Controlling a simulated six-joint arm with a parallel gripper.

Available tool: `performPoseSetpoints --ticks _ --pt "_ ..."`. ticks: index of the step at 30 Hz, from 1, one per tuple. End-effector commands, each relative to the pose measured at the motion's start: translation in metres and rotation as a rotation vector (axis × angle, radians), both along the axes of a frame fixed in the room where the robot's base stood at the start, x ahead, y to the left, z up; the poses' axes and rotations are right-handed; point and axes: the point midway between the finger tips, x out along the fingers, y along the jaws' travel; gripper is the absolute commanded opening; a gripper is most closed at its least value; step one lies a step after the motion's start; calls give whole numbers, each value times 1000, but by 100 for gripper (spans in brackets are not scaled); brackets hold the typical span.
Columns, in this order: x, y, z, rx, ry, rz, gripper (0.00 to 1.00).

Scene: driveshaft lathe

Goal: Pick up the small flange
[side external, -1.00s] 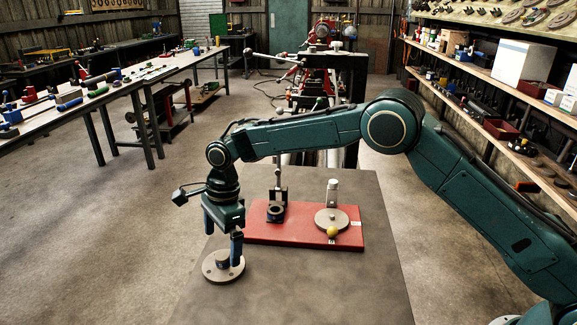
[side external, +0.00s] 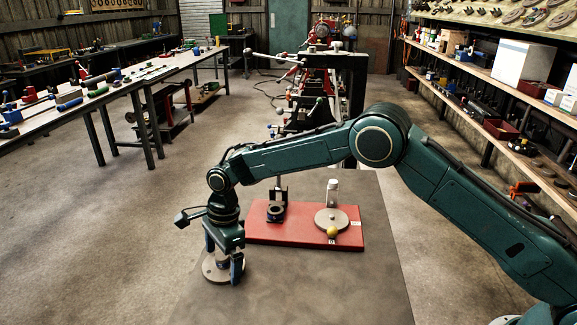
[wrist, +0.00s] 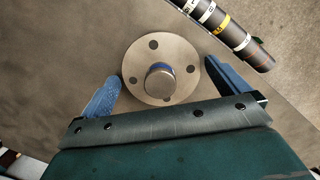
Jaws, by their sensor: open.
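The small flange is a round grey disc with bolt holes and a raised central hub with a blue band. In the wrist view the flange (wrist: 146,62) lies flat on the table between my gripper's two blue fingers (wrist: 160,85), which are apart and empty. The hub sits between them, with a gap on each side. In the side view the flange (side external: 213,272) is at the table's left edge, partly hidden by my gripper (side external: 222,265), which is low over it with fingers pointing down. Whether a finger touches the disc cannot be told.
A red board (side external: 290,234) lies on the grey table (side external: 300,290) to the right. It carries a larger grey disc (side external: 331,219), a yellow ball (side external: 332,232) and a dark fixture (side external: 276,212). A striped cylindrical tool (wrist: 225,32) shows at the upper right of the wrist view.

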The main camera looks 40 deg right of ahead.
Motion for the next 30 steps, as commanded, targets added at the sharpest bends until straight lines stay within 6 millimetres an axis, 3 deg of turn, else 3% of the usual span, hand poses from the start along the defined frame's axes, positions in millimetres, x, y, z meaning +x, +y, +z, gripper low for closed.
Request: performPoseSetpoints --ticks 2,9,22,30 --pt "0 0 0 0 0 0 100" --pt "0 0 0 0 0 0 53" --pt "1 0 9 2 -4 0 51" --pt "2 0 40 3 -6 0 51"
